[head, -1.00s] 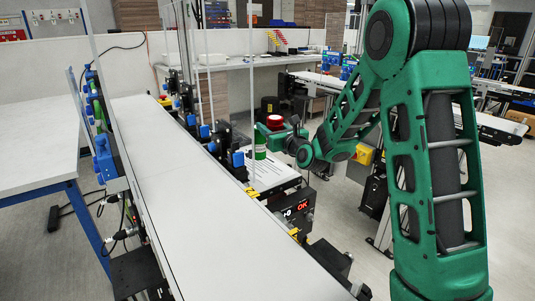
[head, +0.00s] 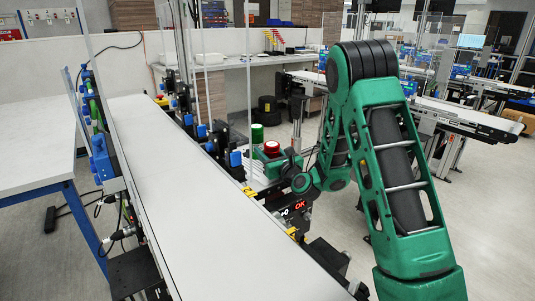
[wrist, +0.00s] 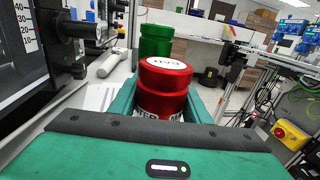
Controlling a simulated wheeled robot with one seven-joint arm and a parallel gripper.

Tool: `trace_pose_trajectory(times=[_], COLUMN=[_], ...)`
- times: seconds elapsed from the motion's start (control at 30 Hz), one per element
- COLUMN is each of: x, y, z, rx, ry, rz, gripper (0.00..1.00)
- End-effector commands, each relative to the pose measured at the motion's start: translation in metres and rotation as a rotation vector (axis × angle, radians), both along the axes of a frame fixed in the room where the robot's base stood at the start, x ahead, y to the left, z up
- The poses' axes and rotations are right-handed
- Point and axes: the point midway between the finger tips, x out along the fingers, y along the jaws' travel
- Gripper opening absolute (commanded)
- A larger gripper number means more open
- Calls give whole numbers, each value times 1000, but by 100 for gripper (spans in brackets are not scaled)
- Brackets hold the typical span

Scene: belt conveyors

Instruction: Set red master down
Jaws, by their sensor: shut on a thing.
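The red master (wrist: 165,76) is a red cylinder with a white lettered disc on top and a white label low down. It stands upright between the fingers of my gripper (wrist: 162,105), which is shut on it. In the head view the red master (head: 272,147) shows above my green gripper (head: 272,156), at the conveyor's right side. A green master (wrist: 155,42) stands just behind it in the wrist view and also shows in the head view (head: 257,134). The red master's base is hidden, so I cannot tell whether it touches the surface below.
A display reading OK (head: 299,206) sits beside my gripper. In the wrist view a dark device (wrist: 75,28) is close on the left and a yellow-and-red switch (wrist: 290,134) is at right.

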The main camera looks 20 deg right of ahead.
Motion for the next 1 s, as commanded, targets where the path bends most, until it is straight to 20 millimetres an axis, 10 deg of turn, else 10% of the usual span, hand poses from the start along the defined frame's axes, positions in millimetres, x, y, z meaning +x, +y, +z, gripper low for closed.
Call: trace_pose_trajectory(times=[0.27,0.3,0.4,1.0], x=[0,0,0,-18], y=[-1,-1,-1,-6], z=[-1,-2,-2,0], rx=[0,-1,-2,1], ry=[-1,0,0,2], rz=[-1,-1,-1,-3], gripper=[10,45,62,62])
